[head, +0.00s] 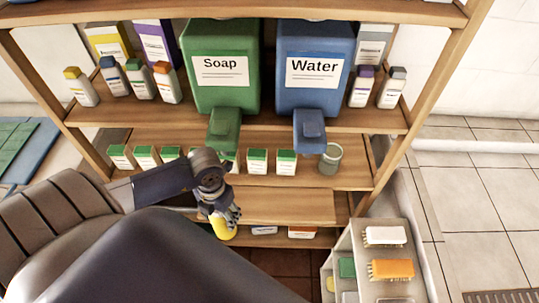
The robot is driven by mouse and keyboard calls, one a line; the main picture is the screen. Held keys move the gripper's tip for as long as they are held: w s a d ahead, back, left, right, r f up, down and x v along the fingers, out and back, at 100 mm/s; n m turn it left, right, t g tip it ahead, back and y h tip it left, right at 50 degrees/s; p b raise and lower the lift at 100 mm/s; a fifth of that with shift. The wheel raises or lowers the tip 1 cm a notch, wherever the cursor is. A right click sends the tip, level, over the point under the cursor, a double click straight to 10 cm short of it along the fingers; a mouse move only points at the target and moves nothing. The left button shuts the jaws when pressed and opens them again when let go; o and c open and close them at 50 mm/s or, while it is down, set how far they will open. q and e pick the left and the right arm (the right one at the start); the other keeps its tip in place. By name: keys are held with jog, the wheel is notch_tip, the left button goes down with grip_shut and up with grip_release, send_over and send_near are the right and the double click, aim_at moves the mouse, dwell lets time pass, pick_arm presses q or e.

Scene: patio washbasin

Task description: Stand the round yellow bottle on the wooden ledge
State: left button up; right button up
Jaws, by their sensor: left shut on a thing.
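My left gripper (220,211) reaches in from the left and is shut on the round yellow bottle (223,229). The bottle hangs below the fingers, close in front of the wooden ledge (290,206). Its upper part is hidden by the fingers. I cannot tell whether the bottle touches anything beneath it. The ledge is bare to the right of the gripper, and my arm covers part of its left side. My right gripper is not in view.
Behind the ledge stand small green-topped boxes (257,161) and a grey-green cup (330,159). Above are the green Soap dispenser (221,70) and blue Water dispenser (313,68), their spouts overhanging. A rack with brushes (390,269) stands at lower right.

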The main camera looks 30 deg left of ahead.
pick_arm(q)
jog(key=w+d+f, duration=0.2)
jog(key=w, duration=0.5)
jog(key=w+d+f, duration=0.3)
jog(key=w, duration=0.4)
jog(key=shift+w, duration=0.4)
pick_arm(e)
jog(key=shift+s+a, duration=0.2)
pick_arm(q)
jog(key=shift+d+f, duration=0.1)
jog(key=o, duration=1.4)
jog(key=shift+s, duration=0.1)
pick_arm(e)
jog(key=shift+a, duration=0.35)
